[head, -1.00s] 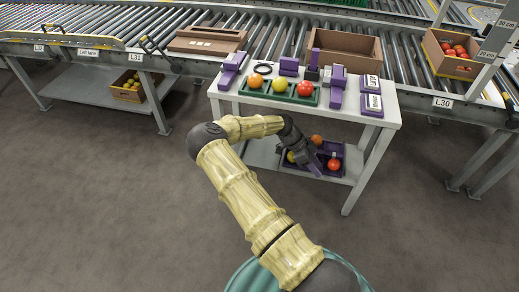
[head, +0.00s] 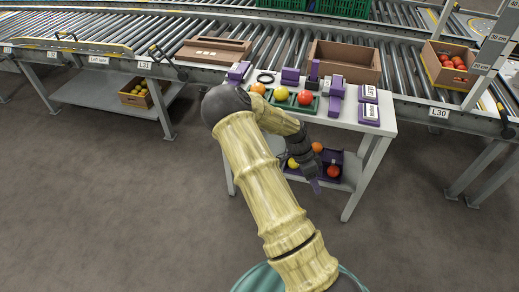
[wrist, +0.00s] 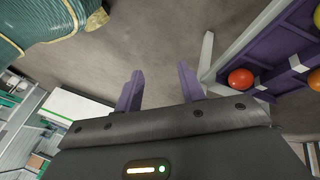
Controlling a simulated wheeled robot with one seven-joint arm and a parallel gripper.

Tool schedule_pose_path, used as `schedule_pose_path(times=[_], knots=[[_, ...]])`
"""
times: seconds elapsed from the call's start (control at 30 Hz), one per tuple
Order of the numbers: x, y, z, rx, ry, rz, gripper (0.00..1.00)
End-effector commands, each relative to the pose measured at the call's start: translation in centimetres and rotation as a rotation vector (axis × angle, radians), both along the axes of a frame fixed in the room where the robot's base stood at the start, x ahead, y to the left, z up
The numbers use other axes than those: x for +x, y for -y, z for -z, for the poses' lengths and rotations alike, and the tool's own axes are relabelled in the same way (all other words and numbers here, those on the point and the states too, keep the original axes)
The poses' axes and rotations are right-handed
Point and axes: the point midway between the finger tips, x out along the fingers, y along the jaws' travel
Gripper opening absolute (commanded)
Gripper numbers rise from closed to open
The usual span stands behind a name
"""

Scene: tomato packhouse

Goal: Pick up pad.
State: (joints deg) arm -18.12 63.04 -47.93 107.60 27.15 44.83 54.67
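No item is plainly marked as a pad. Two flat purple pieces with white labels, an upper one (head: 368,93) and a lower one (head: 369,113), lie at the right end of the white table (head: 385,122). Other purple pieces stand along its back, including one at the left (head: 238,71) and one near the middle (head: 290,76). My gripper (head: 315,184) is below the tabletop, in front of the purple divided tray (head: 349,172) on the lower shelf. In the wrist view my gripper (wrist: 159,84) has its two purple fingers apart, with nothing between them.
The table holds a green tray with a yellow tomato (head: 281,94) and a red one (head: 305,98). The lower tray holds a red tomato (wrist: 240,79). A white table leg (wrist: 206,62) stands close to my gripper. Roller conveyors run behind; the floor in front is clear.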

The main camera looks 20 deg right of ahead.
Motion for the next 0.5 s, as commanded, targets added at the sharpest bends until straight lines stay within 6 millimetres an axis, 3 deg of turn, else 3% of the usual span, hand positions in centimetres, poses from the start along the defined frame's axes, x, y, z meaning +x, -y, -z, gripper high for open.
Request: schedule_pose_path(times=[0.27,0.5], knots=[[-1.8,-5.1,-6.4,0.27,0.048,-0.298,0.39],[-3.3,-9.8,-12.8,0.435,0.125,-0.67,0.39]])
